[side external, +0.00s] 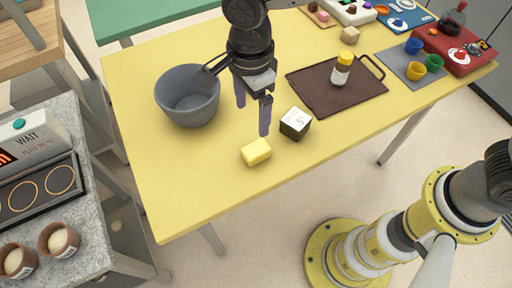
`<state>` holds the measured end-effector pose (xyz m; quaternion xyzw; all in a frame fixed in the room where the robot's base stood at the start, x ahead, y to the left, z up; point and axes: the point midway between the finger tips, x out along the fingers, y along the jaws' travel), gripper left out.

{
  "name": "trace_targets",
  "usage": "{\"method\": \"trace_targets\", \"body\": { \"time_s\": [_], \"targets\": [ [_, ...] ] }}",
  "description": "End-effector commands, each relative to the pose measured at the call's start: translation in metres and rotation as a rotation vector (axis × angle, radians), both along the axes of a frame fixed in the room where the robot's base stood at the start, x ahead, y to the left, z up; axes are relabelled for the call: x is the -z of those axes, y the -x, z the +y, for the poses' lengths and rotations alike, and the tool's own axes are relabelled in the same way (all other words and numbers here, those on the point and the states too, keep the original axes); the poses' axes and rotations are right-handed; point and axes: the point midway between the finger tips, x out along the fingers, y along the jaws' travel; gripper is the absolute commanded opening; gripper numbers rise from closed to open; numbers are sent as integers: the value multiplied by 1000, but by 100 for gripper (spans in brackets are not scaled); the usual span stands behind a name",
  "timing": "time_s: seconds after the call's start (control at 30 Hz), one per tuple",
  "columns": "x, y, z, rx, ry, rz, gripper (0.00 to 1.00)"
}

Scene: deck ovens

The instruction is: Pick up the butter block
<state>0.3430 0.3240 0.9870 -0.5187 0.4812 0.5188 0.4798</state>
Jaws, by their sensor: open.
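The butter block (256,152) is a small pale yellow block lying on the yellow table near its front edge. My gripper (253,115) is open and empty, with its two dark fingers pointing down. In the picture it is just above the butter block, with one fingertip close to the block's upper right side. The fingers are not around the block. I cannot tell the exact height of the fingertips over the table.
A white and black cube (295,123) stands just right of the butter block. A grey bowl (187,96) is at the left. A brown tray (310,92) holds a yellow-capped jar (342,69). The yellow table (180,180) is clear left of the butter.

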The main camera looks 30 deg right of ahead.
Motion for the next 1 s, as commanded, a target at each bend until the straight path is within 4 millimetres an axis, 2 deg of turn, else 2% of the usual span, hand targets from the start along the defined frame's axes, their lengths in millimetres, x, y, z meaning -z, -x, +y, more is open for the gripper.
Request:
{"method": "trace_targets", "body": {
  "time_s": [0.4,0.67,1.0],
  "targets": [
    [69,1,-1,-1,1,1,88],
    [87,3,-2,-1,0,0,88],
    [130,9,-4,-1,0,0,88]
  ]
}}
